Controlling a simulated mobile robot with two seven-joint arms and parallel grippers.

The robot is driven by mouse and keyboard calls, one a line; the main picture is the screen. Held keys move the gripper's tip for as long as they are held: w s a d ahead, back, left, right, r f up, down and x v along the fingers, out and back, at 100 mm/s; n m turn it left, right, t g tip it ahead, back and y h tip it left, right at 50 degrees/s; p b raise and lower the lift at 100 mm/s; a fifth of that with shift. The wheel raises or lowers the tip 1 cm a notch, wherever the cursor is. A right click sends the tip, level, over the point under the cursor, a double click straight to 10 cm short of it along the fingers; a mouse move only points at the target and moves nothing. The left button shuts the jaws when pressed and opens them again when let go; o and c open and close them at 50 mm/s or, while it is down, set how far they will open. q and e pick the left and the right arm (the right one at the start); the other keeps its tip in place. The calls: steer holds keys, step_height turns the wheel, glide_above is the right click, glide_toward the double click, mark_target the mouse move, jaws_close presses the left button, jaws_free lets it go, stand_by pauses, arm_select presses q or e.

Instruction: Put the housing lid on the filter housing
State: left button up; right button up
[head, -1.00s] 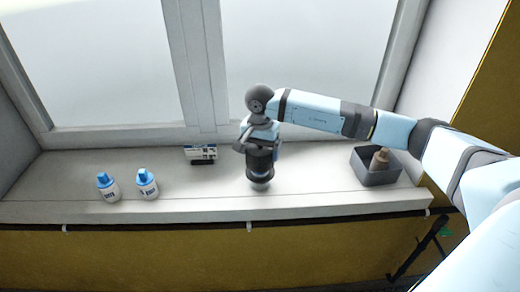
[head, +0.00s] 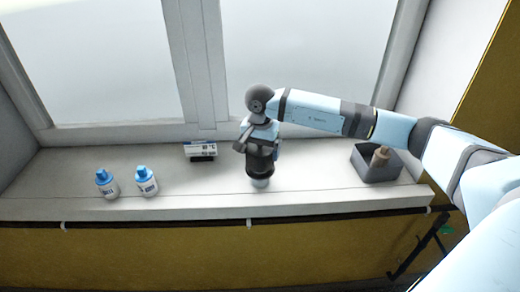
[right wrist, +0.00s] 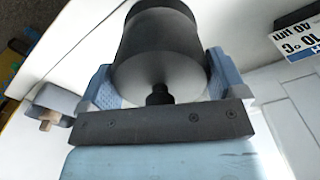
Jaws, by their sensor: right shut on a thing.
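My right gripper (head: 260,150) is over the middle of the sill, pointing down. It is shut on a dark grey round piece with a short black knob, which I take for the housing lid (right wrist: 160,72). The blue fingers are on either side of it in the right wrist view. In the head view a dark cylinder (head: 260,168) shows under the gripper, with a pale rounded part (head: 260,183) below it, perhaps the filter housing. The gripper and lid hide where they meet, so I cannot tell if the lid is seated. My left gripper is not in view.
Two white bottles with blue caps (head: 107,184) (head: 146,182) stand at the left of the sill (head: 320,195). A small labelled sign (head: 201,150) stands behind, near the window. A grey bin (head: 375,172) holding a brown object (head: 380,156) is at the right.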

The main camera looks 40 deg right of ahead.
steer(key=shift+f+b, duration=0.65)
steer(key=shift+f, duration=0.25)
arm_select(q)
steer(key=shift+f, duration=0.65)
arm_select(e)
steer(key=o, duration=0.6)
step_height(320, 180, up, 14)
steer(key=shift+f, duration=0.1)
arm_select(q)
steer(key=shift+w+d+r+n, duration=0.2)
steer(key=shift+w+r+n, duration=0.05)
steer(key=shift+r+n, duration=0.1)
arm_select(e)
steer(key=shift+a, duration=0.1)
